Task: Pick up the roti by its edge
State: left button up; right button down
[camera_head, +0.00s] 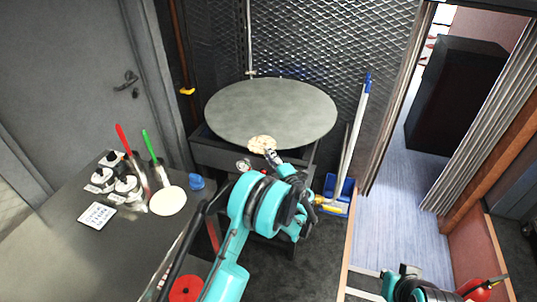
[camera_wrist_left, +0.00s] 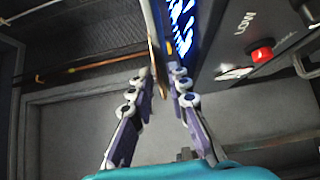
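The roti (camera_head: 262,144) is a pale, browned flat disc at the front rim of the large round grey griddle (camera_head: 270,105) in the head view. My left gripper (camera_head: 271,156) is at the roti's near edge. In the left wrist view the roti (camera_wrist_left: 154,68) shows edge-on as a thin tan strip between the two fingers of my left gripper (camera_wrist_left: 161,82). The fingers stand apart, with a visible gap to the right of the strip. The strip is close to the left finger; contact is unclear. Of my right arm, only part shows at the bottom right; its gripper is not visible.
A steel counter (camera_head: 110,250) at left holds jars, red- and green-handled tools and a pale round disc (camera_head: 168,200). A blue dustpan (camera_head: 338,190) and broom stand right of the griddle. A control panel with a red knob (camera_wrist_left: 262,54) is close in the left wrist view.

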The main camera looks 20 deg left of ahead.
pick_arm(q)
jog(key=shift+c, duration=0.4)
grip_shut()
notch_tip(320, 180, up, 2)
jog(key=shift+r+p, duration=0.25)
jog(key=shift+p, duration=0.4)
jog(key=s+d+r+p, duration=0.1)
jog(key=s+d+r, duration=0.4)
jog(key=s+d, duration=0.4)
jog(key=shift+s+d, duration=0.3)
jog(key=shift+s, duration=0.35)
